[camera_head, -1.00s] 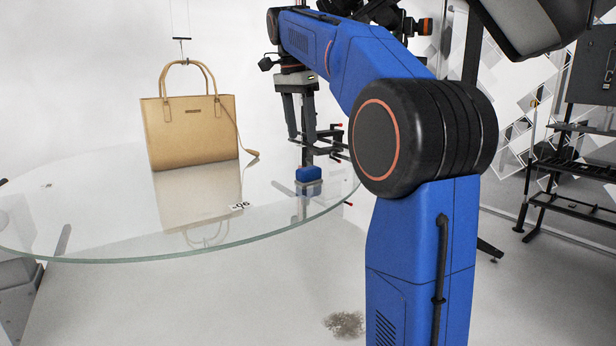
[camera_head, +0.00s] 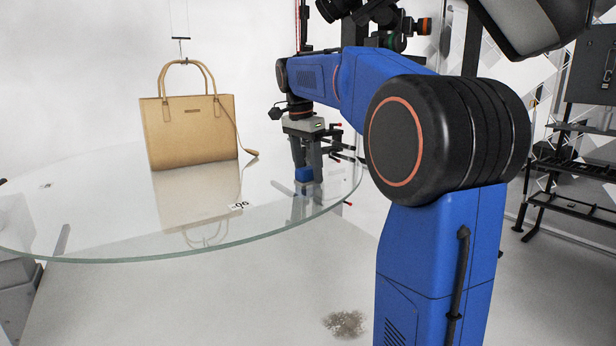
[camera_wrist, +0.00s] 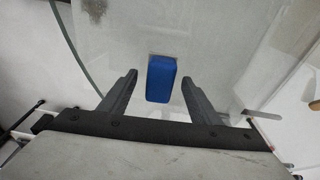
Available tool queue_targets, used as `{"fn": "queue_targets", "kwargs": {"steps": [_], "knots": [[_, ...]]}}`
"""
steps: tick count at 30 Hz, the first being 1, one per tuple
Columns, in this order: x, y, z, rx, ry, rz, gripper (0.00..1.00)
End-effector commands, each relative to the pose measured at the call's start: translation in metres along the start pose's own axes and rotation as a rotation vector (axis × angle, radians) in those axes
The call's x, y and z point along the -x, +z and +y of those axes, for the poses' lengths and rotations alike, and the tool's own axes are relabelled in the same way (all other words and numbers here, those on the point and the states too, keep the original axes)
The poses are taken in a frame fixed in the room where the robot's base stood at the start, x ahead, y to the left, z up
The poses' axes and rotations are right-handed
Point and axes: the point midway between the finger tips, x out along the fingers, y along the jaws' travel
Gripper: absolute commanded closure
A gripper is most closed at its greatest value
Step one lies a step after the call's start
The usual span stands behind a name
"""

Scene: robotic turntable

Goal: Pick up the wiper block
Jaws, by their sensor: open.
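The wiper block is a small blue block (camera_head: 304,174) near the right edge of the glass turntable (camera_head: 110,240). In the wrist view the blue block (camera_wrist: 161,79) lies between and slightly beyond the two dark fingertips, with a gap on each side. My gripper (camera_head: 306,168) points down at the block from above, its fingers low near the glass. It also shows in the wrist view (camera_wrist: 160,80), open and empty. From the head view I cannot tell the exact height of the fingertips over the glass.
A tan handbag (camera_head: 190,130) stands on the glass left of the block. A small printed tag (camera_head: 239,205) lies near the front rim. Black stands and racks (camera_head: 560,190) are at the right. The glass between handbag and block is clear.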

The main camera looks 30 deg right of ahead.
Motion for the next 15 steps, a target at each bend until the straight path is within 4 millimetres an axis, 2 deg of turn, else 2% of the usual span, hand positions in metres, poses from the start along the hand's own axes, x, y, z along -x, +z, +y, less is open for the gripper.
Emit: {"fn": "queue_targets", "kwargs": {"steps": [7, 8, 13, 15], "knots": [[-0.0024, 0.0001, 0.0001, 0.000, 0.000, 0.000, 0.43], [-0.0023, 0.0001, 0.0001, 0.000, 0.000, 0.000, 0.45], [-0.0022, 0.0001, 0.0000, 0.000, 0.000, 0.000, 0.86], [-0.0020, 0.0001, 0.0001, 0.000, 0.000, 0.000, 0.88]]}}
